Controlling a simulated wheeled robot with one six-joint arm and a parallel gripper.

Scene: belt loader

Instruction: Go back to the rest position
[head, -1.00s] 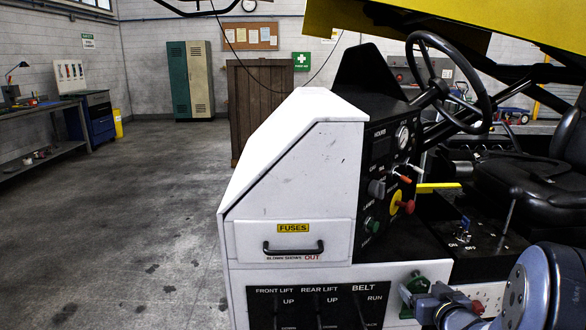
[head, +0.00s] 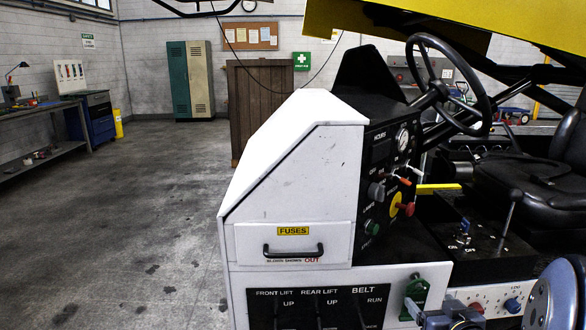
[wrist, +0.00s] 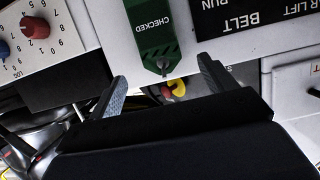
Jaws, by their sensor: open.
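My gripper (wrist: 162,78) is open in the wrist view, its two fingers spread with nothing visibly held between them. A green tag marked CHECKED (wrist: 150,25) hangs in front of the fingers in that view, its end close to the gap between them; I cannot tell how far off. In the head view the tag (head: 427,288) shows at the right of the BELT switch panel (head: 340,305). Only part of my gripper and arm shows low in the head view, below the tag and at the bottom right corner.
The white console with its FUSES drawer (head: 293,250), shut, stands close in front. A panel with a red dial (head: 477,306) and a blue dial (head: 513,305) is right of the tag. The steering wheel (head: 448,78) and black seat (head: 545,185) are beyond. The floor at left is clear.

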